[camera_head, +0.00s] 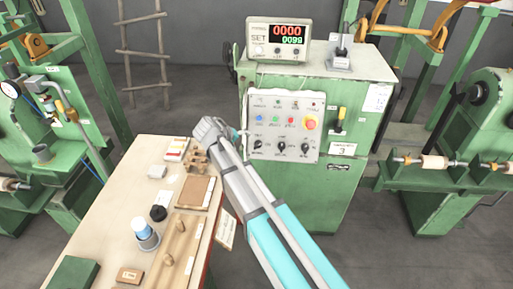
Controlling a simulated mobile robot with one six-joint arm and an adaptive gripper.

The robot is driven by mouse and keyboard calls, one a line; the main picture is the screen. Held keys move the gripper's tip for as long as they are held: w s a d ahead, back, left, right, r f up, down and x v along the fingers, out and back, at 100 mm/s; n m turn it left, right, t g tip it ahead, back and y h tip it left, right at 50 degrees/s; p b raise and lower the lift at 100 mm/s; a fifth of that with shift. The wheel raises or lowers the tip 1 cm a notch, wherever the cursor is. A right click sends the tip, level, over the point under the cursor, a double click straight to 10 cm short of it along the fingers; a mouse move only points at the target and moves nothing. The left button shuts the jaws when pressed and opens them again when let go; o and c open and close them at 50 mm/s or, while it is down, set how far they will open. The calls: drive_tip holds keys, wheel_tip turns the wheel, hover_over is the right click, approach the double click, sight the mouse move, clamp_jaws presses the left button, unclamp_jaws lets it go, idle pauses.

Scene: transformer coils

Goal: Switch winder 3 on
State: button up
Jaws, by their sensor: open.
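Winder 3 (350,195) is a green cabinet marked by a plate with a 3 (343,150). A counter (279,40) on top is lit, with red 0000 above green digits. My gripper (238,133) is open, just left of the panel, mostly hidden behind my wrist; contact cannot be told.
A bench (120,205) at left holds a blue-and-white bottle (141,229), a clipboard (195,192), a green box (75,273) and small parts. Other green machines stand at far left and right (440,180). A wooden ladder (142,52) leans behind.

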sight(257, 145)
drive_tip(key=b+x, duration=0.6)
drive_tip(key=x, duration=0.3)
drive_tip(key=shift+w+f, duration=0.1)
drive_tip(key=shift+f, duration=0.2)
drive_tip(key=shift+b+x, duration=0.8)
drive_tip(key=shift+x, duration=0.35)
drive_tip(key=shift+d, duration=0.1)
drive_tip(key=shift+r, duration=0.1)
drive_tip(key=shift+c, duration=0.2)
drive_tip(key=c, duration=1.1)
